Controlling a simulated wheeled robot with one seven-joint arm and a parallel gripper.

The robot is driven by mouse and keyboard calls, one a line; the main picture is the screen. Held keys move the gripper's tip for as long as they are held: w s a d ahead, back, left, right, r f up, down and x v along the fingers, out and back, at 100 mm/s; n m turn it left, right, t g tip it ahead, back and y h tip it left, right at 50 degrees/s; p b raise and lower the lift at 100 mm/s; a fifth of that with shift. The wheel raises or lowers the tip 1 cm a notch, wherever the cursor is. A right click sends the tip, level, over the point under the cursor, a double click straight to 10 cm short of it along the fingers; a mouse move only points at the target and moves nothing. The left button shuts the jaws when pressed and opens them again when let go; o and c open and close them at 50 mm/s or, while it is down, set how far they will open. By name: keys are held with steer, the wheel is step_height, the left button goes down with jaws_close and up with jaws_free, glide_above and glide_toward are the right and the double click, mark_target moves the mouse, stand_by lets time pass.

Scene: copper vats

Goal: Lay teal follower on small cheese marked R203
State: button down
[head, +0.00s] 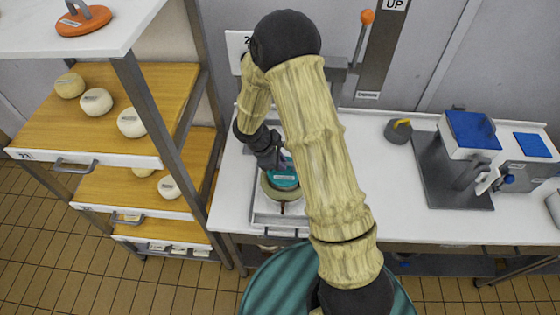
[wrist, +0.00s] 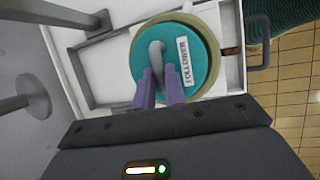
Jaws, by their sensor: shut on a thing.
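The teal follower (head: 286,179) is a disc with a white label; its label reads FOLLOWER in the wrist view (wrist: 204,75). My gripper (wrist: 158,90) is shut on the follower's grey upright handle (wrist: 156,58). Just beneath the follower is an olive-coloured round mould (head: 270,193), whose rim shows around the disc in the wrist view (wrist: 214,30). I cannot tell whether the follower touches what is inside the mould. The small cheese and any R203 mark are not visible there. My arm hides part of this area in the head view.
The mould stands in a white metal tray (head: 262,216) on the worktop (head: 380,200). On the left is a rack with wooden shelves of pale cheeses (head: 97,101) and an orange follower (head: 83,20). An orange-knobbed lever (head: 362,40) stands behind; a blue-topped machine (head: 468,140) is at right.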

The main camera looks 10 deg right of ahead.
steer(key=shift+f+b, duration=0.75)
steer(key=shift+f, duration=0.05)
stand_by(0.5)
steer(key=c, duration=1.4)
jaws_free()
steer(key=shift+r+p, duration=2.65)
steer(key=shift+r, duration=0.95)
